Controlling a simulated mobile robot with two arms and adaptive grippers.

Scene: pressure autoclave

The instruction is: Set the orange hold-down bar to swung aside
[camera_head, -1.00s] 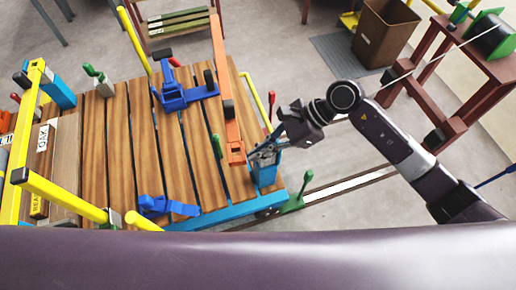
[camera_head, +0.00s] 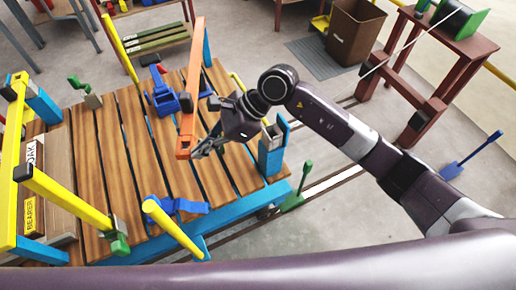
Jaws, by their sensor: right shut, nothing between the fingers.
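The orange hold-down bar (camera_head: 191,92) lies over the wooden slatted deck, running from the back edge down to a free end. This end stands left of the blue post (camera_head: 271,152), apart from it. My right gripper (camera_head: 204,149) is shut and empty. Its fingertips are right beside the bar's free end, on its right side; I cannot tell whether they touch it. My left gripper is not in view.
Blue clamps (camera_head: 163,95) stand on the deck (camera_head: 120,130) left of the bar. Yellow bars (camera_head: 65,192) and stacked boards are at the left.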

